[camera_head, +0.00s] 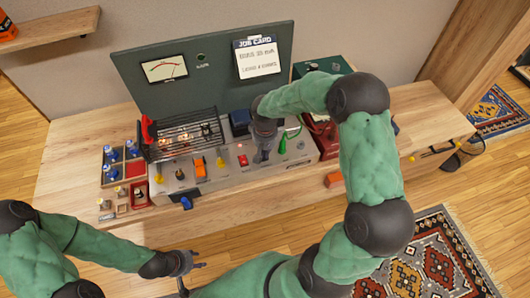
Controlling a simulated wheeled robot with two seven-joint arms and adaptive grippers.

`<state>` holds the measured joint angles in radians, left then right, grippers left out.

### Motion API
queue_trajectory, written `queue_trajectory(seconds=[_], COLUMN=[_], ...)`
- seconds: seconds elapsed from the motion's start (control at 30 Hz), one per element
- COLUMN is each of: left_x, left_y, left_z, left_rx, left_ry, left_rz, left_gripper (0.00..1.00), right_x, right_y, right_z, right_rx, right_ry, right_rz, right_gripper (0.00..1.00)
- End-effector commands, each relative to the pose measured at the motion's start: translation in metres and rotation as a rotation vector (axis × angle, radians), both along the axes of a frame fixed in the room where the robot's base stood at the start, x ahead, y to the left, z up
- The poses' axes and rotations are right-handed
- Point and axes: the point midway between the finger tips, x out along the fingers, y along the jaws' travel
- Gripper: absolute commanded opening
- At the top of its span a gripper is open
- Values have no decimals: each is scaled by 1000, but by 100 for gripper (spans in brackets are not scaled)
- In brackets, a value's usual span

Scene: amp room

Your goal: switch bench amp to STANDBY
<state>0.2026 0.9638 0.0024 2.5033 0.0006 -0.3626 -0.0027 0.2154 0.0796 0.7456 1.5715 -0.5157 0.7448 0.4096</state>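The bench amp (222,178) is a grey chassis on the wooden bench, with knobs and switches along its top and front. A red light (243,160) shows on it, beside an orange switch or block (200,169). A dark panel with a meter (164,69) stands behind. My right gripper (262,157) points down at the amp's right-hand part, right of the red light. Its fingertips are small and dark, so its opening and any contact are unclear. The control beneath it is hidden. My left gripper (195,275) is open and empty, in front of the bench and below its top.
A job card (257,58) hangs on the panel. A parts tray (112,172) is left of the amp. A red box (325,139) and green case (322,65) stand at right, partly behind my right arm. The bench's far left is bare.

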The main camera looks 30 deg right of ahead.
Motion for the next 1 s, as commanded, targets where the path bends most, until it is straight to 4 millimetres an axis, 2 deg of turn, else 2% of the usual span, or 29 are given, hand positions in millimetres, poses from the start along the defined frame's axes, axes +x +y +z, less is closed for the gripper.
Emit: queue_trajectory(seconds=[0.03,0.3,1.0], left_x=[0,0,0], left_y=[0,0,0], left_z=[-1,-3,-2], left_rx=[0,0,0], left_ry=[0,0,0], left_rz=[0,0,0], left_gripper=[40,40,40], right_x=[-13,-13,6], right_y=[5,5,0], right_z=[-13,-15,-12], right_rx=[7,7,5], right_ry=[38,38,24], right_rz=[4,3,7], right_gripper=[0,0,0])
